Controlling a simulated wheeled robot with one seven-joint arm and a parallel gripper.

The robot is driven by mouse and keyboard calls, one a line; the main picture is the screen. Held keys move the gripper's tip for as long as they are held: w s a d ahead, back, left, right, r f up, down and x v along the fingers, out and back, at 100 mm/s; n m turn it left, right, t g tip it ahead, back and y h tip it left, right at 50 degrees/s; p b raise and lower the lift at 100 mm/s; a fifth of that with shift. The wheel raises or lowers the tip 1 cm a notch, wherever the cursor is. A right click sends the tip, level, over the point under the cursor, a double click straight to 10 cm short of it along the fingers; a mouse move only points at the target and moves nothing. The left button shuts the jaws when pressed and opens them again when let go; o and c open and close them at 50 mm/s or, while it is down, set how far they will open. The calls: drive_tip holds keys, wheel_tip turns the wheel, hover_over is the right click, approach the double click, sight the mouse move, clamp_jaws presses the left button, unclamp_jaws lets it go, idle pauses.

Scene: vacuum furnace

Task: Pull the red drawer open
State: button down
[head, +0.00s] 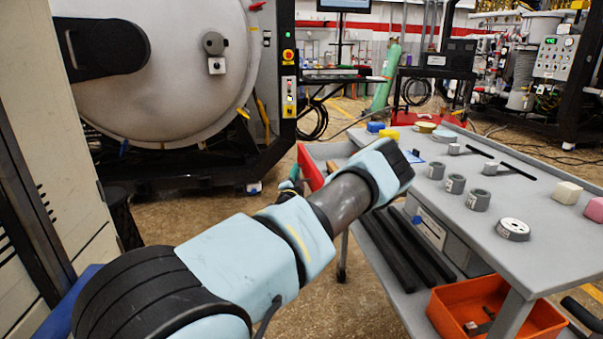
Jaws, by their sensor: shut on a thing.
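The red drawer (311,167) is at the near left end of the grey cart, beyond my forearm. Its red front stands out from the cart, with a strip of grey interior showing behind it, so it looks at least partly open. My arm reaches from the bottom left to the cart, and its wrist bends back towards the drawer front. A small light-blue part of my gripper (291,184) shows just left of the red front. My gripper is shut at the drawer's handle; its fingertips and the handle are hidden by my arm.
The grey cart top (500,200) holds grey cylinders, black-handled tools and small blocks. An orange bin (490,312) and dark bars (405,245) sit on the lower shelf. The large round furnace door (165,70) stands at left. Floor is clear between furnace and cart.

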drive_tip(key=c, duration=0.9)
unclamp_jaws()
drive_tip(key=shift+s, duration=0.1)
drive_tip(key=b+v, duration=0.1)
drive_tip(key=v, duration=0.9)
drive_tip(key=shift+s+f+b, duration=0.15)
drive_tip(key=shift+s+b, duration=0.1)
drive_tip(key=shift+b, duration=0.1)
drive_tip(key=shift+a, duration=0.1)
